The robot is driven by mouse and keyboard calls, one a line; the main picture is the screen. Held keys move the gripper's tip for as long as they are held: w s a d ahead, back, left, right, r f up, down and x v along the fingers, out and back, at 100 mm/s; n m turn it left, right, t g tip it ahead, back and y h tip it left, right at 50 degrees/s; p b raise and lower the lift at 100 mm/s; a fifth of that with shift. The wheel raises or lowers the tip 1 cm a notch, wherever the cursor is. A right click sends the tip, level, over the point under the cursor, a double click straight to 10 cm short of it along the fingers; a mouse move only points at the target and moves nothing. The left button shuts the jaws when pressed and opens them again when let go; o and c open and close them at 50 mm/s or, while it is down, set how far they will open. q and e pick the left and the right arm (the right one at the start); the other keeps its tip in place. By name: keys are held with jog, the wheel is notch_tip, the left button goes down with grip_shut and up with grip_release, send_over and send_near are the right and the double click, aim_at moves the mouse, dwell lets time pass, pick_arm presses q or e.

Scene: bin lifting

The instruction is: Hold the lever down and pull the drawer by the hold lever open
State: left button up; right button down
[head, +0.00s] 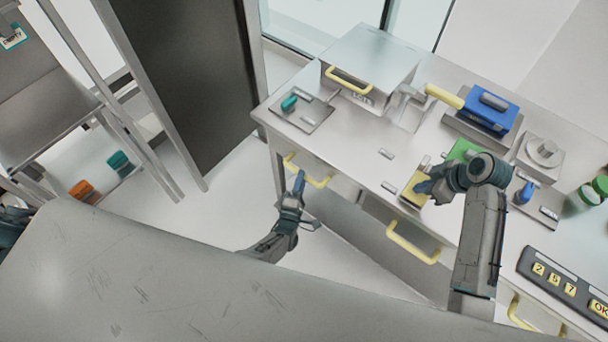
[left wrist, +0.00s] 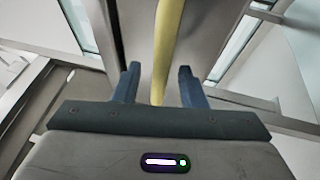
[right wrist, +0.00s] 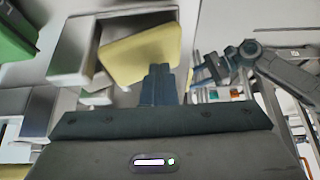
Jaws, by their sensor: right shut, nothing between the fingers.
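A yellow lever plate (head: 411,190) sits at the front edge of the counter, beside a green block (head: 462,150). My right gripper (head: 424,187) is shut and empty at the yellow plate. In the right wrist view its closed fingertips (right wrist: 158,72) overlap the plate's lower edge (right wrist: 140,50); I cannot tell how hard they touch. A drawer with a yellow bar handle (head: 320,182) is in the counter's front at the left. My left gripper (head: 299,176) is at this handle. In the left wrist view its fingers (left wrist: 159,80) are open, with the handle (left wrist: 164,45) between them.
Another yellow drawer handle (head: 412,243) lies below the lever plate. The counter holds a white box (head: 372,58), a blue block (head: 492,108) and a keypad (head: 565,282). A dark panel (head: 190,80) stands left of the counter. Floor (head: 220,190) shows between.

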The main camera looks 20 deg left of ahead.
pick_arm(q)
jog(key=shift+w+r, duration=0.2)
jog(key=shift+w, duration=0.9)
grip_shut()
